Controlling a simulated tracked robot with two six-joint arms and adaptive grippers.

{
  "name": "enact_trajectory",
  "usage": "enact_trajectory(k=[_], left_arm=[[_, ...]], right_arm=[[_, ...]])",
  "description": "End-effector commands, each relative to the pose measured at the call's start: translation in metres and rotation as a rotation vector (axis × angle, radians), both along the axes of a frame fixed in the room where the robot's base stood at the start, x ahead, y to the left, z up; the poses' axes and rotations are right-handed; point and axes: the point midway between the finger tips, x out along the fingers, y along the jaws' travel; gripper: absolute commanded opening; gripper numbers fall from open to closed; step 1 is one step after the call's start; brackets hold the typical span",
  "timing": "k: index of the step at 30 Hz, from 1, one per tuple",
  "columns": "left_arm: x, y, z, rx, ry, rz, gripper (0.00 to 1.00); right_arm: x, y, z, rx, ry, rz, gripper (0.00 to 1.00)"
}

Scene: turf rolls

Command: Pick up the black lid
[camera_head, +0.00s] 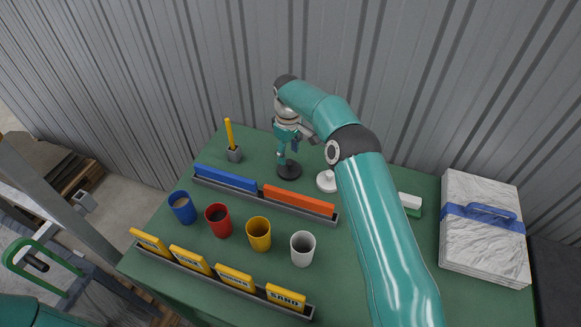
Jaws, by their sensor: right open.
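My left gripper is out of view.
A white round lid (327,181) lies just right of the black one. A tray with a blue strip (225,178) and an orange strip (299,201) lies in front. Blue, red, yellow and white cups (303,249) stand nearer. A wrapped stack (484,252) sits at right.

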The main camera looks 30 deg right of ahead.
Motion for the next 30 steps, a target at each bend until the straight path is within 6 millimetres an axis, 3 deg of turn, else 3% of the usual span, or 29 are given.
enact_trajectory(k=[10, 19, 27, 29, 30], left_arm=[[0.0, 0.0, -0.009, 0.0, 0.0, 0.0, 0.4], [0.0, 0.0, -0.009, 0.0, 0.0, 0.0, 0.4], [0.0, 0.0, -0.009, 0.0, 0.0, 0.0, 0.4], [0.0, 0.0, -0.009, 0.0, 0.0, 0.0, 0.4], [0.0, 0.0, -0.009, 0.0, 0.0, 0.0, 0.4]], right_arm=[[0.001, 0.0, -0.046, 0.0, 0.002, -0.001, 0.55], [0.002, 0.0, -0.049, 0.0, 0.001, -0.001, 0.55], [0.001, 0.0, -0.049, 0.0, 0.001, -0.001, 0.1], [0.001, 0.0, -0.049, 0.0, 0.001, -0.001, 0.0], [0.001, 0.0, -0.049, 0.0, 0.001, -0.001, 0.0]])
